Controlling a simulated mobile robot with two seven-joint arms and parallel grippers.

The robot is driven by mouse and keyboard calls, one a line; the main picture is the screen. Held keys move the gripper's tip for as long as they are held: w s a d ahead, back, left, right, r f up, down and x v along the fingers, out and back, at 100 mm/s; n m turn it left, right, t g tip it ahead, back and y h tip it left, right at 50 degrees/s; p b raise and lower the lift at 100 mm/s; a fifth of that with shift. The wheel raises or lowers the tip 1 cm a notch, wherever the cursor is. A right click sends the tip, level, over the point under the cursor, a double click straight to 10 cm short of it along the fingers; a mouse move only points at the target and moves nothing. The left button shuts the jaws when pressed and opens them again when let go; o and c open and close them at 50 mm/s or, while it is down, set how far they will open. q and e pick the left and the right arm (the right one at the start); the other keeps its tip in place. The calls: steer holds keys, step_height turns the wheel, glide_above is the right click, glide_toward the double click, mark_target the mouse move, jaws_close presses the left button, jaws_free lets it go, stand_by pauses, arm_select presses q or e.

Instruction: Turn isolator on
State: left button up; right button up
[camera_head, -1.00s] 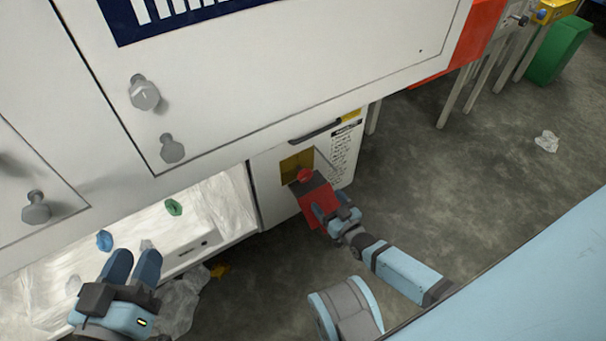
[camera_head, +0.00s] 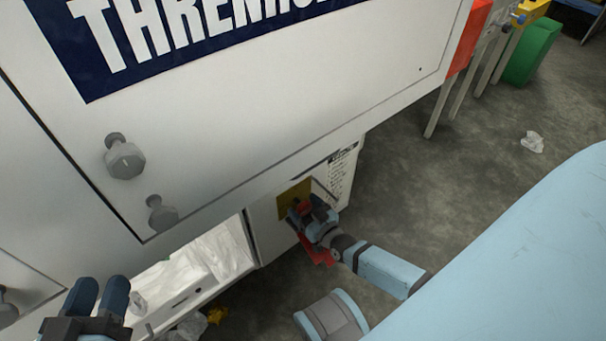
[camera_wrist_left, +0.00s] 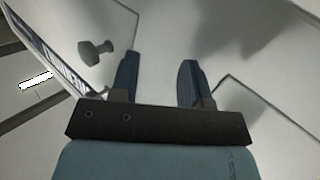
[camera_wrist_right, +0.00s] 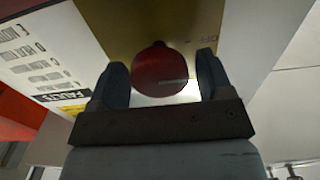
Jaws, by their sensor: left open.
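The isolator's round red knob (camera_wrist_right: 160,70) is in the right wrist view, on a yellow plate (camera_wrist_right: 115,22) with small dark lettering. A pale line marks the knob's face. My right gripper (camera_wrist_right: 165,75) has one finger on each side of the knob, with a narrow gap visible at the right finger. In the head view the yellow plate (camera_head: 290,203) is on the low cabinet front, and my right gripper (camera_head: 312,212) hides most of the knob. A red part (camera_head: 320,252) shows below that gripper. My left gripper (camera_head: 100,293) is open and empty at the lower left.
A large white panel (camera_head: 270,90) with grey bolt-like knobs (camera_head: 124,158) overhangs the isolator. A lit bay (camera_head: 215,255) with plastic sheeting is to its left. A printed label (camera_head: 342,168) is beside the plate. Grey floor (camera_head: 410,180) is open to the right.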

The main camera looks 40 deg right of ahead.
steer(key=c, duration=0.7)
arm_select(q)
steer(key=shift+s+f, duration=0.1)
steer(key=shift+f, duration=0.15)
